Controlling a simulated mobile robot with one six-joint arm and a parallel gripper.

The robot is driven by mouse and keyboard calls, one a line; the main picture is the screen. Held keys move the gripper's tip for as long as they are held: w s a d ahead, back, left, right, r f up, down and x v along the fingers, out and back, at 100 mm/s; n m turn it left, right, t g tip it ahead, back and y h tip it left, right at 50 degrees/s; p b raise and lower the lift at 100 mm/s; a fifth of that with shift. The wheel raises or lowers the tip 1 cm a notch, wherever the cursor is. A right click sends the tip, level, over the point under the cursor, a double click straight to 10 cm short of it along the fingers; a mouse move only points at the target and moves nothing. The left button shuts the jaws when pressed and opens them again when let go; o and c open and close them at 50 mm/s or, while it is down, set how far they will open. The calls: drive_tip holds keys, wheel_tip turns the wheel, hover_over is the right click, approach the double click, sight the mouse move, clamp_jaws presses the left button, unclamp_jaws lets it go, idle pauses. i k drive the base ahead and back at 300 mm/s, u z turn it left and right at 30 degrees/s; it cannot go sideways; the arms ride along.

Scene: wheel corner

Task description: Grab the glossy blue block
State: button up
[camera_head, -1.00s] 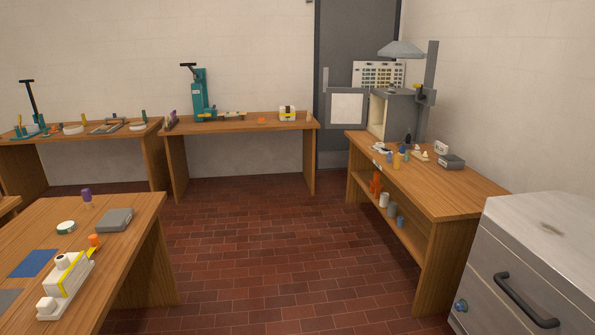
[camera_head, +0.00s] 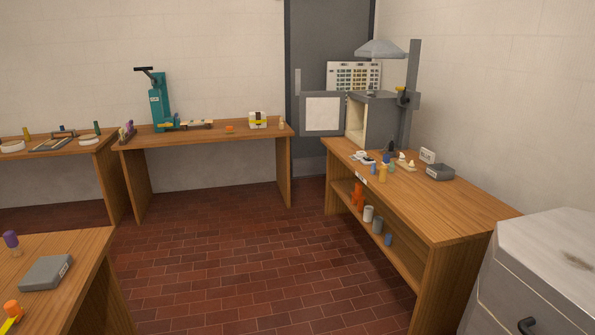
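No thing is clearly a glossy blue block at this distance. A small blue object (camera_head: 388,240) stands on the lower shelf of the right-hand bench, to the right of a grey cylinder (camera_head: 377,225). A small pale blue object (camera_head: 373,168) and a darker blue one (camera_head: 387,157) are on the bench top among other small items. Their exact shapes and finish are too small to tell. My gripper is not in view.
The right-hand wooden bench (camera_head: 455,214) carries a grey kiln-like box with its door open (camera_head: 378,122). A grey cabinet (camera_head: 550,235) stands at the near right. A table (camera_head: 85,255) is at the near left. The brick floor (camera_head: 235,260) between them is clear.

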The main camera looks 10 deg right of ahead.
sight(386, 157)
drive_tip(key=z, duration=0.2)
drive_tip(key=i, duration=0.8)
drive_tip(key=z, duration=0.35)
drive_tip(key=i, duration=1.85)
drive_tip(key=u, duration=0.7)
drive_tip(key=i, duration=0.55)
drive_tip(key=u, duration=0.85)
drive_tip(key=i, duration=0.5)
drive_tip(key=u, duration=0.25)
